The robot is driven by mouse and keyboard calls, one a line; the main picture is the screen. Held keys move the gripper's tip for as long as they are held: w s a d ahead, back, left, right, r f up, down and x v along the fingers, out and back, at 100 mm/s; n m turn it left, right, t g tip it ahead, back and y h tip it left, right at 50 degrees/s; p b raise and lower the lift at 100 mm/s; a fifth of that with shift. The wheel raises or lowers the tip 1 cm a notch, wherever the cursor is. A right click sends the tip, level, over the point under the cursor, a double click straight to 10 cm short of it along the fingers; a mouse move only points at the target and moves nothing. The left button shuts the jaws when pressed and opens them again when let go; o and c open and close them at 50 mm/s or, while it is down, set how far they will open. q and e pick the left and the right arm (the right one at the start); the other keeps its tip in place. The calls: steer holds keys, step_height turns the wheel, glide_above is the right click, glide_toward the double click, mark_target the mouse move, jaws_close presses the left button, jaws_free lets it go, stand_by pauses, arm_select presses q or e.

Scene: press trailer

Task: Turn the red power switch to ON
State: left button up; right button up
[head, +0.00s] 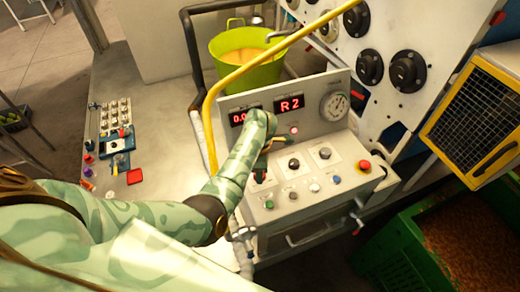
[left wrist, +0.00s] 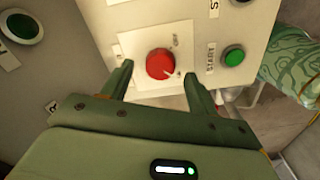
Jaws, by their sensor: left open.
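The red power switch (left wrist: 160,63) is a round red knob on a white plate, seen in the left wrist view. A pale pointer mark shows at its lower right edge. My left gripper (left wrist: 158,68) is open, with one finger on each side of the knob. I cannot tell whether the fingers touch it. In the head view my left gripper (head: 266,150) is over the left part of the control panel (head: 310,205), and the switch is hidden there. My right gripper is not in view.
A green button (left wrist: 233,56) labelled START sits right of the switch. On the panel a red emergency button (head: 364,166) is at right, and a red display (head: 290,104) and a gauge (head: 334,106) stand behind. A yellow pipe (head: 208,125) rises at left.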

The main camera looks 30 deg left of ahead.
arm_select(q)
step_height(320, 180, up, 14)
steer(key=p, duration=0.3)
steer(key=shift+r, duration=0.15)
steer(key=shift+d, duration=0.1)
